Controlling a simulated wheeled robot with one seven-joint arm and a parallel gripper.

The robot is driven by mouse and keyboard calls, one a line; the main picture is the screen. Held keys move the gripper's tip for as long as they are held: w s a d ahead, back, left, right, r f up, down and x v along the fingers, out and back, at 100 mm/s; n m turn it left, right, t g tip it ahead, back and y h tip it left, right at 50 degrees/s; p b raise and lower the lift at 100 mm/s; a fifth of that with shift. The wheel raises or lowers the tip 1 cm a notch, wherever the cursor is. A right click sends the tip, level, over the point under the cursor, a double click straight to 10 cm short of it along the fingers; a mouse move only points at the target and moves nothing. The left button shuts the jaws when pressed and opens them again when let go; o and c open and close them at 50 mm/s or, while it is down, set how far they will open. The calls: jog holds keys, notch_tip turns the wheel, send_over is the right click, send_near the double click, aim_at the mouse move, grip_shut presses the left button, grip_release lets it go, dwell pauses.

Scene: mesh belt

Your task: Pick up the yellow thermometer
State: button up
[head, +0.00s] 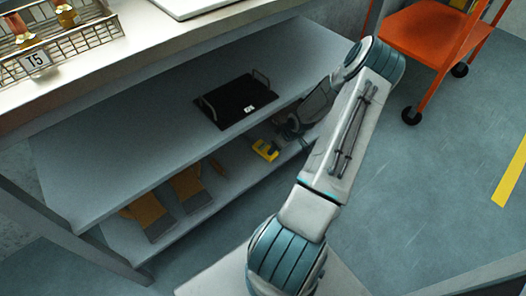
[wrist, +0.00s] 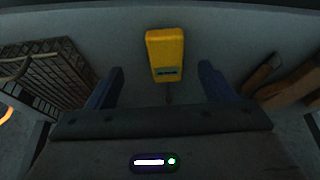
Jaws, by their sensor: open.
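The yellow thermometer (wrist: 165,50) lies on the lower shelf, with a small dark display and a thin dark probe toward my gripper. It also shows in the head view (head: 265,150), on the shelf's right part, partly near my arm. My gripper (wrist: 160,85) is open and empty. Its two fingers stand left and right of the thermometer in the wrist view, with the yellow body ahead of and between them. I see a gap on both sides. In the head view my gripper is mostly hidden in shadow beside the thermometer.
A black tray (head: 236,102) with handles sits on the shelf above. Brown and grey gloves (head: 188,187) lie on the lower shelf to the left. A wire basket (head: 72,42) labelled T5 stands on the top. An orange cart (head: 420,30) stands at the right. Floor is clear there.

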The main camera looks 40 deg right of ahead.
aim_at(260, 146)
jog(key=x, duration=0.2)
jog(key=shift+w+f+b, duration=0.15)
jog(key=shift+f+b, duration=0.25)
jog(key=b+x, duration=0.2)
jog(key=x, duration=0.1)
jog(key=a+b+x, duration=0.1)
jog(key=x, duration=0.1)
jog(key=shift+w, duration=0.25)
jog(key=shift+r, duration=0.15)
jog(key=c, duration=1.1)
